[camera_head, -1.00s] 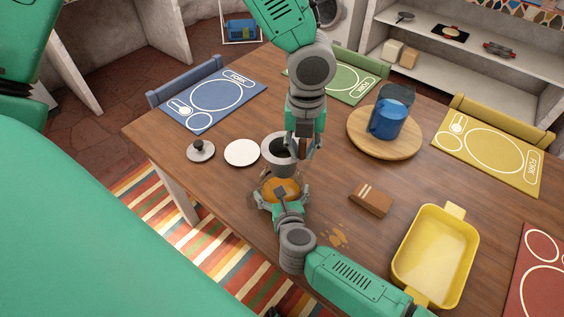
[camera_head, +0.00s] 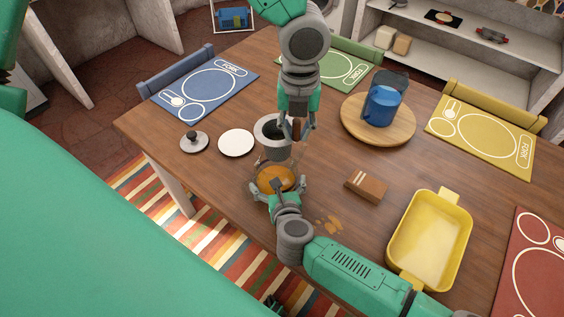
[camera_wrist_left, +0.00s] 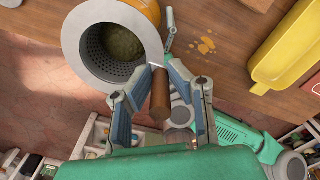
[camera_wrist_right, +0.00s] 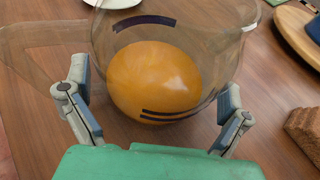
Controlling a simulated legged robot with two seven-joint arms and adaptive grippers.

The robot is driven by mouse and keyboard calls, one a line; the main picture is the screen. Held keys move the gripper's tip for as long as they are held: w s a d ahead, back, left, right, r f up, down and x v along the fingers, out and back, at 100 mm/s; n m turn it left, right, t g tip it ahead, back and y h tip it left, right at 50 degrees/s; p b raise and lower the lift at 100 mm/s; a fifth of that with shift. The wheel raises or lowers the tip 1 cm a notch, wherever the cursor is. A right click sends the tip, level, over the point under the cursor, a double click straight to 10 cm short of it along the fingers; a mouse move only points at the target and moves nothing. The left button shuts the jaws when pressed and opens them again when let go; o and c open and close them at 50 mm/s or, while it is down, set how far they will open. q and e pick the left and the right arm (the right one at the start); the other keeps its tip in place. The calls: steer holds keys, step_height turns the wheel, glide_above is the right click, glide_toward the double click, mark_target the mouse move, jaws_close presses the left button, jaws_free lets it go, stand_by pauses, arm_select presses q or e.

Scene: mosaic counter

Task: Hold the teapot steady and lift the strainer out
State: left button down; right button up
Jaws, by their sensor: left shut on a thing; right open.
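The grey strainer (camera_head: 276,151) is above the glass teapot, with its side wall showing. My left gripper (camera_head: 296,132) is shut on its brown handle (camera_wrist_left: 160,95). In the left wrist view the strainer (camera_wrist_left: 84,62) has a wide pale rim, a perforated wall and a dark greenish clump inside. The teapot (camera_head: 276,180) holds orange liquid and stands on the table.
A white saucer (camera_head: 236,143) and a dark-knobbed lid (camera_head: 194,143) lie left of the strainer. A brown block (camera_head: 367,186) and a yellow dish (camera_head: 408,260) are to the right.

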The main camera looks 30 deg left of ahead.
steer(key=v, duration=1)
steer(key=shift+s+d+r, duration=0.1)
steer(key=shift+s+d, duration=0.2)
